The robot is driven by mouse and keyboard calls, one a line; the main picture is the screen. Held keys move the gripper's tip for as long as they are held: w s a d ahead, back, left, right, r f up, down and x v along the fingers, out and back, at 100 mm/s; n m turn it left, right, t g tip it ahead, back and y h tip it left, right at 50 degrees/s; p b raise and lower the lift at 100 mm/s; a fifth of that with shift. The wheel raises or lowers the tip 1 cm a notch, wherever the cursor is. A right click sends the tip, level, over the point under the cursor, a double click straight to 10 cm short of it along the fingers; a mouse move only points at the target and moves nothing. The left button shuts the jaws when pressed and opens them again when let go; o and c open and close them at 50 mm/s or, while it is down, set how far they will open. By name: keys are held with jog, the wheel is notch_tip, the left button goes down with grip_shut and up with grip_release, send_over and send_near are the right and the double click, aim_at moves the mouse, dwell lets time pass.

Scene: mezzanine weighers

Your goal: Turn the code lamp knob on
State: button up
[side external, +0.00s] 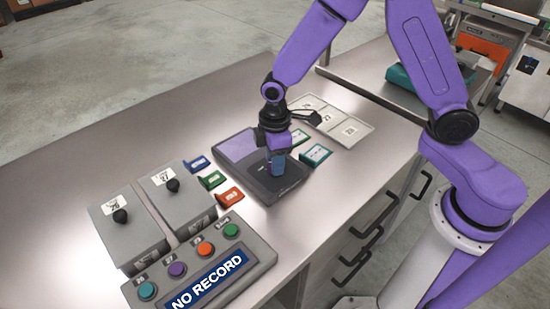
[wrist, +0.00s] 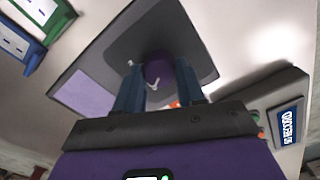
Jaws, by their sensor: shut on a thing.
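A dark grey unit (side external: 262,192) with a lilac panel (side external: 237,147) lies on the bench, and it also shows in the wrist view (wrist: 115,47). A round purple knob (wrist: 158,72) stands on its dark face, with white marks beside it. I take this for the code lamp knob, though no label is readable. My gripper (side external: 276,166) points down over the unit. In the wrist view its blue fingers (wrist: 158,80) are shut on the purple knob, one on each side. The fingers hide the knob in the side view.
Two grey boxes with black knobs (side external: 120,216) (side external: 172,186) stand at left. A button console (side external: 215,266) reading "NO RECORD" is in front. Small coloured holders (side external: 212,180) flank the unit. A pale card tray (side external: 335,126) lies behind. Bare bench (side external: 120,140) stretches to the back left.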

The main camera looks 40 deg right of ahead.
jog(key=m, duration=0.6)
jog(key=shift+m, duration=0.4)
jog(key=m, duration=0.6)
jog(key=shift+m, duration=0.4)
jog(key=o, duration=1)
jog(key=shift+o, duration=0.2)
jog(key=shift+r, duration=0.1)
notch_tip(320, 180, up, 17)
jog(key=shift+r, duration=0.15)
